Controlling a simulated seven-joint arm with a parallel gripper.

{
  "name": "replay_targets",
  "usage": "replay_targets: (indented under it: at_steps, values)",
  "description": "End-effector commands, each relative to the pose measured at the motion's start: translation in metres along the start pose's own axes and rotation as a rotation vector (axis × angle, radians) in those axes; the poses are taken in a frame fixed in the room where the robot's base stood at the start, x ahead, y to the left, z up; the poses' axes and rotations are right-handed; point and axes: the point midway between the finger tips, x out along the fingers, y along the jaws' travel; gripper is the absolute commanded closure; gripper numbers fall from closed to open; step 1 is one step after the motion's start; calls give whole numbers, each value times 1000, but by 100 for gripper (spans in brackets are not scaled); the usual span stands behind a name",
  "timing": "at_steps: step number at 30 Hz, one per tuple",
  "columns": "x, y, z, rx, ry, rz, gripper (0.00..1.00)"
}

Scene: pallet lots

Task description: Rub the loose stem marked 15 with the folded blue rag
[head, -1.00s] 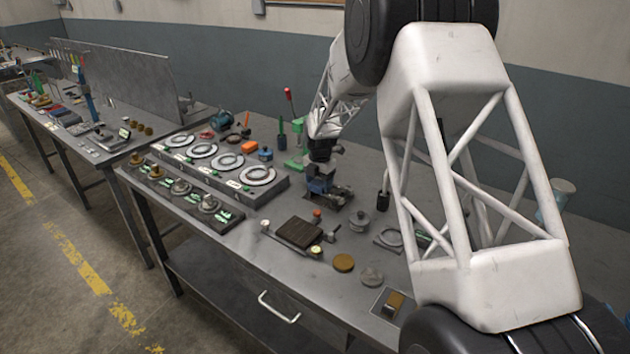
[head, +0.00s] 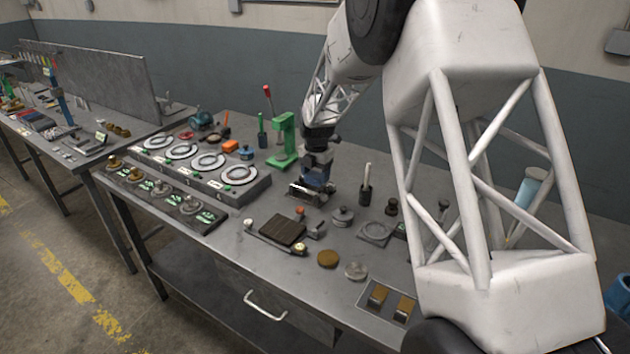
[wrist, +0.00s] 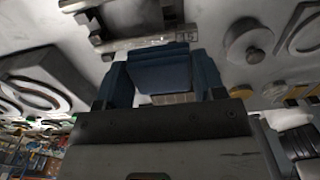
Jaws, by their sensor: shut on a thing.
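My gripper (head: 313,184) points down over the middle of the bench in the head view. In the wrist view my gripper (wrist: 163,88) is shut on the folded blue rag (wrist: 163,72), which sits between its two fingers. A grey metal stem (wrist: 140,43) lies crosswise just beyond the rag, with a small tag reading 15 at its right end. The stem also shows as a pale bar (head: 306,193) at the gripper's foot in the head view. Whether the rag touches the stem I cannot tell.
A rack of ring gauges (head: 245,186) stands left, with a green hand press (head: 286,145) behind. A brown block (head: 283,232) on a small fixture lies in front.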

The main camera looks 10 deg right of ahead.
Motion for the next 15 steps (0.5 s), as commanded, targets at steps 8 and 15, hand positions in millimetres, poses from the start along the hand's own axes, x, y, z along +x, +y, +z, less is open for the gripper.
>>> replay_targets:
  at_steps: [8,15]
  values:
    - [-25,0,0,0,0,0,56]
    - [-39,0,0,0,0,0,56]
